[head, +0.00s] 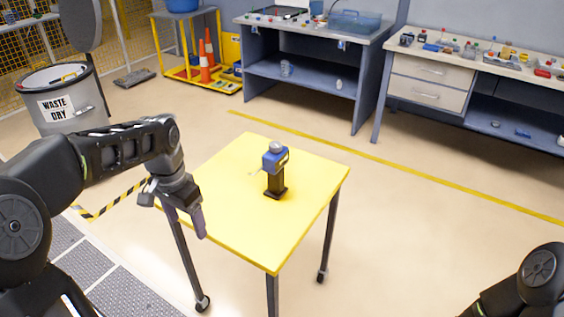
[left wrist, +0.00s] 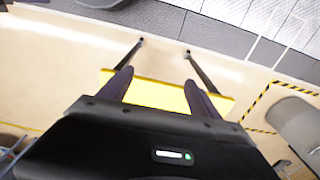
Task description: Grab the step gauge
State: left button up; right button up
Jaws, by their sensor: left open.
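A small upright device (head: 275,170), which I take to be the step gauge, stands on the yellow table (head: 310,178). It has a black base and post, a blue head, a grey round top and a thin piece sticking out to the left. My left gripper (head: 176,208) is open and empty at the table's left edge, to the left of the device and apart from it. In the left wrist view, the open fingers (left wrist: 157,84) show over the yellow table top (left wrist: 155,94); the device is not visible there. My right gripper is out of view.
The table top around the device is clear. A waste bin (head: 62,100) stands at the left. Workbenches (head: 315,78) with small items line the back, and a yellow cart with orange cones (head: 205,65) stands behind. The floor between is open.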

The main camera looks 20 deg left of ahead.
aim_at(273, 164)
jog(key=i+l, duration=0.2)
jog(key=i, duration=0.2)
jog(key=i+l, duration=0.15)
jog(key=i, duration=0.3)
jog(key=i+l, duration=0.2)
jog(key=i, duration=0.2)
